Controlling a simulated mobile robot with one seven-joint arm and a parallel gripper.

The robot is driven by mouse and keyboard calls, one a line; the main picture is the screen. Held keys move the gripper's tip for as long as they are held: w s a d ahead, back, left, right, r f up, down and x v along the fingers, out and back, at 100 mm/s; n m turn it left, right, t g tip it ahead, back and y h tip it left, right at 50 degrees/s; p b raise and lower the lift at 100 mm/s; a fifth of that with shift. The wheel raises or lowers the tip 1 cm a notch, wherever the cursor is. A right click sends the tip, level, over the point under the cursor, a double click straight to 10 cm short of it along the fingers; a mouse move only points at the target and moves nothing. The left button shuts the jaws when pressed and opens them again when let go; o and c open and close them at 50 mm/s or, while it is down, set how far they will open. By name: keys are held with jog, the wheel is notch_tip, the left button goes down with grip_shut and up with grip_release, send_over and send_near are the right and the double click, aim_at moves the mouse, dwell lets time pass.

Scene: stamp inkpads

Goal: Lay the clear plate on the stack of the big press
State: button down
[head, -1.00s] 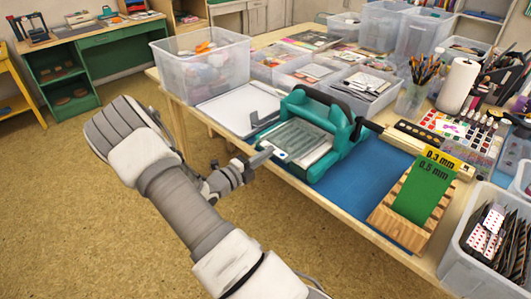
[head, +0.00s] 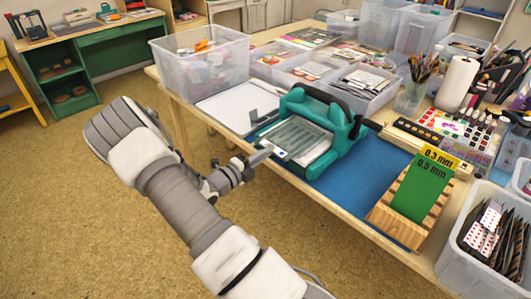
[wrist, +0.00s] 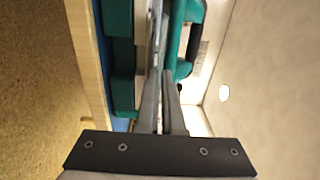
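The green big press (head: 345,135) stands on the blue mat (head: 365,175) at the table's front edge. Its stack shows as a pale, white-edged layer (head: 318,152) inside the press. The clear plate (head: 297,137) looks greyish and see-through and overlaps the stack; a small gap seems to show below it, but contact is unclear. My gripper (head: 264,155) is at the plate's near left edge, outside the press, its fingers close together on that edge. In the wrist view, my gripper's fingers (wrist: 164,105) are nearly together, with the plate seen edge-on (wrist: 155,50).
A wooden rack (head: 400,215) with green 0.5 mm and yellow 0.3 mm sheets stands right of the press. A white board (head: 230,105) lies to its left. Clear bins (head: 200,65) stand behind. The mat between press and rack is clear.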

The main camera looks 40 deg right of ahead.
jog(key=shift+f, duration=0.4)
dwell(0.5)
jog(key=c, duration=1)
grip_release()
jog(key=shift+a, duration=0.1)
jog(key=a+p, duration=0.1)
jog(key=a, duration=0.3)
jog(key=shift+s+a+p, duration=0.2)
jog(key=shift+a+p, duration=0.2)
jog(key=a, duration=0.5)
jog(key=s+a+p, duration=0.1)
jog(key=a, duration=1.1)
jog(key=shift+s+a+f, duration=0.1)
jog(key=shift+s+a, duration=0.05)
jog(key=shift+a, duration=0.05)
